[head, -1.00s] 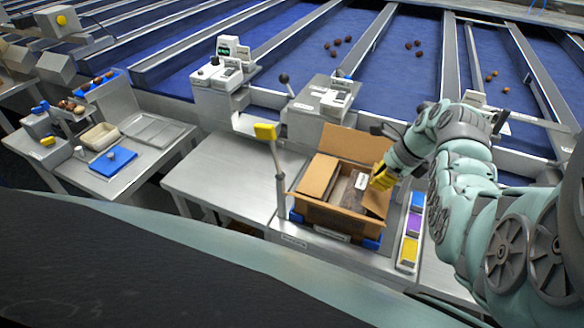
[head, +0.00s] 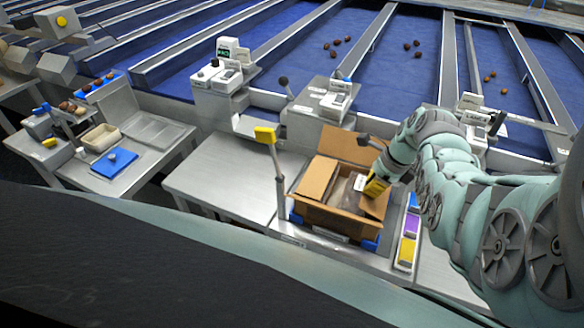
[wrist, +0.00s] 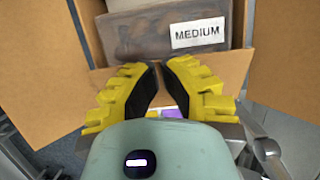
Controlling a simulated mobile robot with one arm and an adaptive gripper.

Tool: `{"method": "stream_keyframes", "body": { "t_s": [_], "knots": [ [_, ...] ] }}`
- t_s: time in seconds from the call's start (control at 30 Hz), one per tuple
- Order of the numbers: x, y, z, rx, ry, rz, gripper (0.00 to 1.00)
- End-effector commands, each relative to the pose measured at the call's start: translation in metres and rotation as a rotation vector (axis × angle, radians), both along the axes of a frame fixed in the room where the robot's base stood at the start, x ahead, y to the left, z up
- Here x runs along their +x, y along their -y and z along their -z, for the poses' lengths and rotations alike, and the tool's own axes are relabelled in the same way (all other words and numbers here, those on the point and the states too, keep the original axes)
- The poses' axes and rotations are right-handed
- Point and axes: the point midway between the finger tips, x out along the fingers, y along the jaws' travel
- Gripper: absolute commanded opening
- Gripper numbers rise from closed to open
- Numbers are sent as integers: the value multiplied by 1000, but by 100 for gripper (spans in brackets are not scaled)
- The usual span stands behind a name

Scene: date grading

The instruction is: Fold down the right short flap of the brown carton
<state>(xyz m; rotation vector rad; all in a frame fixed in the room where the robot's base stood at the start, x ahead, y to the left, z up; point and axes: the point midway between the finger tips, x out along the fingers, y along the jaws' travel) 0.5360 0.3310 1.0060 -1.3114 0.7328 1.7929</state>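The brown carton (head: 335,220) stands on the bench with a packet labelled MEDIUM inside; the packet also shows in the wrist view (wrist: 150,35). The left short flap (head: 316,178) lies folded inward. The right short flap (head: 374,207) is partly hidden by my gripper (head: 373,188), and I cannot tell its exact angle. The back long flap (head: 345,145) stands up. In the wrist view my gripper's yellow fingers (wrist: 159,68) are over the cardboard at the near end of the carton. A narrow gap shows between the fingertips, with nothing held; contact with the flap is unclear.
A tray of blue, purple and yellow blocks (head: 407,250) sits right of the carton. A yellow-topped post (head: 265,134) stands at its left. A machine with a lever (head: 320,100) is behind. The steel table (head: 220,185) to the left is clear.

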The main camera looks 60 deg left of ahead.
Motion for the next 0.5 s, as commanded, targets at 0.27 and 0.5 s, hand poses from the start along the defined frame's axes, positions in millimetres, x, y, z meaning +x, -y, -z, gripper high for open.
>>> {"method": "stream_keyframes", "body": {
  "t_s": [0.27, 0.5],
  "knots": [
    [-6, -9, 13, -177, 113, -13, 0],
    [-5, -9, 18, -192, 128, -3, 0]
  ]
}}
